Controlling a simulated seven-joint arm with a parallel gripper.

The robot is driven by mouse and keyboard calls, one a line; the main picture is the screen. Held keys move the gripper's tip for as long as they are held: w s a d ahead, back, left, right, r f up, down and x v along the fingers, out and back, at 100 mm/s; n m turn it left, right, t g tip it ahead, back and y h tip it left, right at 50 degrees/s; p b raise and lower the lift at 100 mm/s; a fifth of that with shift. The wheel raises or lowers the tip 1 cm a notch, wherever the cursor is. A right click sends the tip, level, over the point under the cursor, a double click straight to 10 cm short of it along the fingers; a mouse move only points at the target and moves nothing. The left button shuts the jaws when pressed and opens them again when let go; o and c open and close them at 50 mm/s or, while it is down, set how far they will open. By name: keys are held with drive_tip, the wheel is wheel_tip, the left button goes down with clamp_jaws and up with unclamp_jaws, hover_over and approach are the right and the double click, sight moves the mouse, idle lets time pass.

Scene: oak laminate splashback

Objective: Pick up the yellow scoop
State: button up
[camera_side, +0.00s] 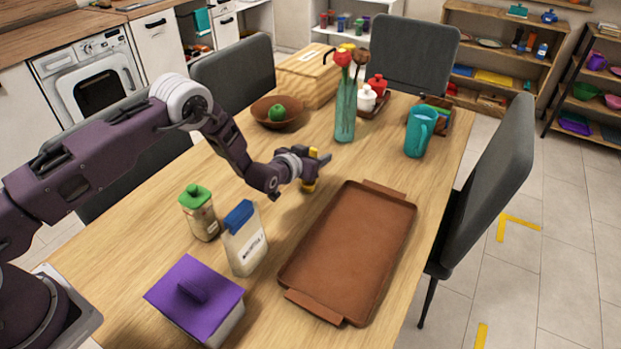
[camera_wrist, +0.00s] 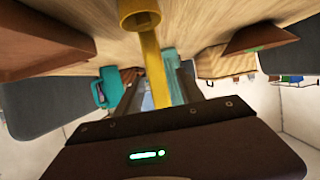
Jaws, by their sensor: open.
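The yellow scoop (camera_side: 309,184) is on the wooden table by my gripper (camera_side: 321,160), left of the brown tray's far end. In the wrist view the yellow scoop (camera_wrist: 151,55) shows a round cup at the top and a straight handle running down between the fingers of my gripper (camera_wrist: 168,88). The fingers are open on either side of the handle. Whether either finger touches it I cannot tell. In the side view my gripper partly hides the scoop.
A brown tray (camera_side: 350,250) lies to the right. A glass vase (camera_side: 345,112) with flowers, a teal pitcher (camera_side: 420,130) and a bowl (camera_side: 262,108) with a green fruit stand behind. A jar (camera_side: 199,214), a carton (camera_side: 245,245) and a purple-lidded box (camera_side: 196,296) stand in front.

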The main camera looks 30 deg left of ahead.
drive_tip(key=shift+x, duration=1.05)
clamp_jaws()
idle(0.5)
